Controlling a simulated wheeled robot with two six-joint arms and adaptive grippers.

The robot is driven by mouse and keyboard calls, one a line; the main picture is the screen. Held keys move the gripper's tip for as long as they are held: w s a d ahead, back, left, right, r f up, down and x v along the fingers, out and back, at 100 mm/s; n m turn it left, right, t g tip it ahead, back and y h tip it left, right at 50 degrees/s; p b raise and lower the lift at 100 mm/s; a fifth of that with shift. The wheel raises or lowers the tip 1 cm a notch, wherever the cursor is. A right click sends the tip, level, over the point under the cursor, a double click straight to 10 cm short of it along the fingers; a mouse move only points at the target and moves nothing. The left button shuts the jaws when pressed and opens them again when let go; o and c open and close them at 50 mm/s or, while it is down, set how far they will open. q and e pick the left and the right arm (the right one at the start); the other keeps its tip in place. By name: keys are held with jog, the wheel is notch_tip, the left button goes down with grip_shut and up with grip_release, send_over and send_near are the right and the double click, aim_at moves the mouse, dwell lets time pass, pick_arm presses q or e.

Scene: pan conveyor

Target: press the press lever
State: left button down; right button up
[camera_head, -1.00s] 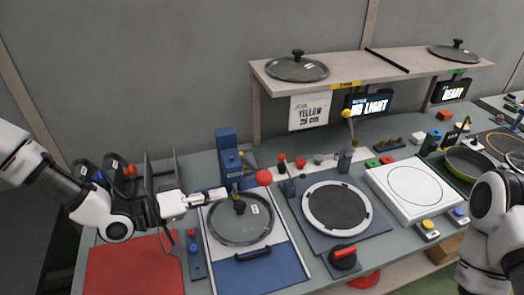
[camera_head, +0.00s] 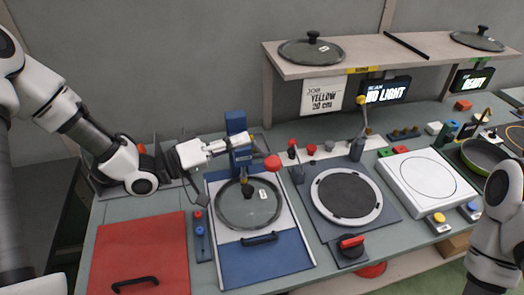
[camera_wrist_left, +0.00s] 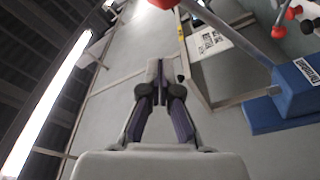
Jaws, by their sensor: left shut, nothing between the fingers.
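The blue press (camera_head: 237,124) stands behind a blue-and-white plate, on which a glass lid (camera_head: 250,206) rests. The press lever's red ball knob (camera_head: 273,162) sticks out to the front right of the press. In the left wrist view the red knob (camera_wrist_left: 163,3) is cut by the top edge, with a grey rod (camera_wrist_left: 232,36) running to the blue press body (camera_wrist_left: 297,84). My left gripper (camera_head: 247,142) is shut and empty, up beside the press, behind and left of the knob. Its shut fingers also show in the wrist view (camera_wrist_left: 160,72), apart from the knob. My right gripper is out of view.
A red panel (camera_head: 140,250) lies at front left. A round burner (camera_head: 346,194) with a red-handled knob (camera_head: 351,243) and a white scale (camera_head: 416,185) are to the right. A shelf (camera_head: 370,68) with lids overhangs the back. My right arm is at far right.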

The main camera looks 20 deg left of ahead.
aim_at(262, 152)
pick_arm(q)
jog(key=d, duration=0.1)
jog(key=d+f+p, duration=0.1)
jog(key=d, duration=0.1)
jog(key=d+p, duration=0.1)
jog(key=d, duration=0.1)
jog(key=shift+w+f, duration=0.2)
jog(key=shift+f, duration=0.2)
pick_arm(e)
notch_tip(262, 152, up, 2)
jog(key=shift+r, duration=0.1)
pick_arm(q)
jog(key=shift+d, duration=0.15)
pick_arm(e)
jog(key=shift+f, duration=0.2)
